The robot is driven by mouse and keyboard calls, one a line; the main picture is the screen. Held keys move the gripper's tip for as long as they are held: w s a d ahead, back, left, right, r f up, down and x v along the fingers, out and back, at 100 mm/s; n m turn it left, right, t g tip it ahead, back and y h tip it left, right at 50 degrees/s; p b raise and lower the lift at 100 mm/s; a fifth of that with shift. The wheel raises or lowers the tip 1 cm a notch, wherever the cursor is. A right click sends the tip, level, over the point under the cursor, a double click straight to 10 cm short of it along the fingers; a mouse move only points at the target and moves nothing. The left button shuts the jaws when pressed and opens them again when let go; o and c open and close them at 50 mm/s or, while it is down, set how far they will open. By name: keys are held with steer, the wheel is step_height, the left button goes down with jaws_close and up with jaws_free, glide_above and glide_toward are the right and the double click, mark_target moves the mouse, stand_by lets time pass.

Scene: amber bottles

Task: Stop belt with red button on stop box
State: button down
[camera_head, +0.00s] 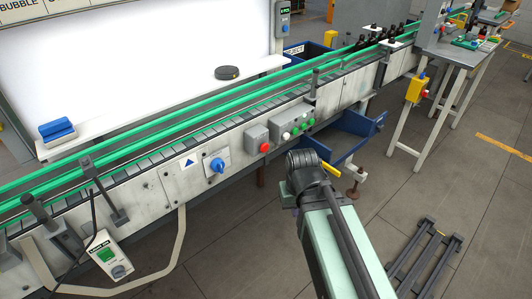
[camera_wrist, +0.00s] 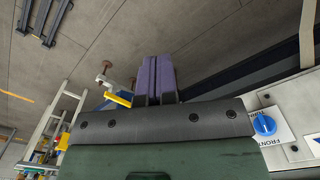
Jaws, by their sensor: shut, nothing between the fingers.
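A grey box (camera_head: 256,137) with a red button (camera_head: 264,148) is on the belt's front side, between a blue knob and a button panel. A yellow box (camera_head: 416,88) with a small red button (camera_head: 425,93) hangs at a bench leg farther right. I cannot read a stop label on either. My gripper (camera_wrist: 158,60) shows in the wrist view with its two dark purple fingers shut together and empty. In the head view my wrist is in front of the belt, right of and below the grey box, apart from it; my fingers are hidden there. Neither red button is clear in the wrist view.
The conveyor (camera_head: 140,150) has green rails, with dark bottles (camera_head: 372,38) far right. A blue knob (camera_head: 217,165) and a panel of several buttons (camera_head: 294,124) flank the grey box. A yellow handle (camera_wrist: 118,99) and a blue bin (camera_head: 350,135) are near my wrist.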

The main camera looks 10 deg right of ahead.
step_height(320, 180, down, 9)
steer(key=w+a+y+b, duration=0.1)
steer(key=a+b, duration=0.1)
steer(key=b, duration=0.5)
steer(key=m+t+b, duration=0.6)
steer(key=t+b, duration=0.6)
steer(key=t, duration=0.5)
glide_toward(264, 147)
step_height(264, 147, down, 5)
steer(key=d, duration=0.1)
steer(key=s+d+r+m+t+h, duration=0.1)
steer(key=d+r+m+t+h, duration=0.1)
steer(key=d+r+m+h, duration=0.1)
steer(key=d+m+h, duration=0.1)
steer(key=d+h, duration=0.1)
steer(key=d, duration=0.1)
steer(key=shift+r, duration=0.25)
steer(key=shift+a, duration=0.15)
steer(key=w+a, duration=0.4)
steer(key=w, duration=0.3)
steer(key=shift+w+a, duration=0.2)
steer(key=shift+a, duration=0.1)
steer(key=shift+w, duration=0.1)
